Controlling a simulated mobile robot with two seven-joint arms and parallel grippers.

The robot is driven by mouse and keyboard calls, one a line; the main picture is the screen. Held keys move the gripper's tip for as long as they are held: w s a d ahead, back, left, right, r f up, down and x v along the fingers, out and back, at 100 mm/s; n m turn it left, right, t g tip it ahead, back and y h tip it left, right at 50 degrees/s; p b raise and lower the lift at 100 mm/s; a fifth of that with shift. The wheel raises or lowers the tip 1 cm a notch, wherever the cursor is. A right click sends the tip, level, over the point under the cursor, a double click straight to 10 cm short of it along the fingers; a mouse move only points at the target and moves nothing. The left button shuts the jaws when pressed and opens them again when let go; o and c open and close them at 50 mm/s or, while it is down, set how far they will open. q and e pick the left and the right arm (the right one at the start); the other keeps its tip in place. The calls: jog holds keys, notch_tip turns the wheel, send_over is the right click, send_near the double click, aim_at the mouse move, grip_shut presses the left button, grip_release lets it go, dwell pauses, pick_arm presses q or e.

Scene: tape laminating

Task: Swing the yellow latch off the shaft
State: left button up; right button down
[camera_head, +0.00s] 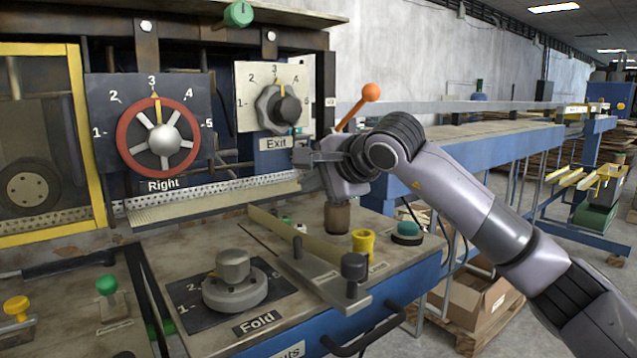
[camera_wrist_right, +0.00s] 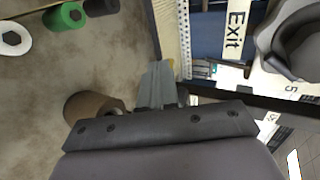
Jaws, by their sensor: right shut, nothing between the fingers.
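My right gripper (camera_head: 302,157) is shut and empty in front of the machine, just below the Exit label and beside the perforated rail (camera_head: 215,190). Its closed fingers (camera_wrist_right: 157,82) also show in the wrist view, close to the rail's edge. I cannot pick out a clear yellow latch or its shaft. A short yellow cylinder (camera_head: 363,243) stands on the machine top, below and right of the gripper. A brown cylinder (camera_head: 337,217) stands under the gripper and shows in the wrist view (camera_wrist_right: 88,108). An orange-knobbed lever (camera_head: 371,92) rises behind my wrist. My left gripper is not in view.
The Exit dial (camera_head: 277,107) is just above the gripper; the red Right dial (camera_head: 157,138) is further left. The Fold knob (camera_head: 234,280) and a metal bar with a black knob (camera_head: 354,266) stand in front. A yellow-framed door (camera_head: 90,130) is at far left.

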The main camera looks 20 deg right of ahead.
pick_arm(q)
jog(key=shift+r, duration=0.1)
pick_arm(e)
jog(key=shift+w, duration=0.55)
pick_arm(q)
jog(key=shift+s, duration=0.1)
pick_arm(e)
jog(key=shift+a+r, duration=0.1)
dwell(0.3)
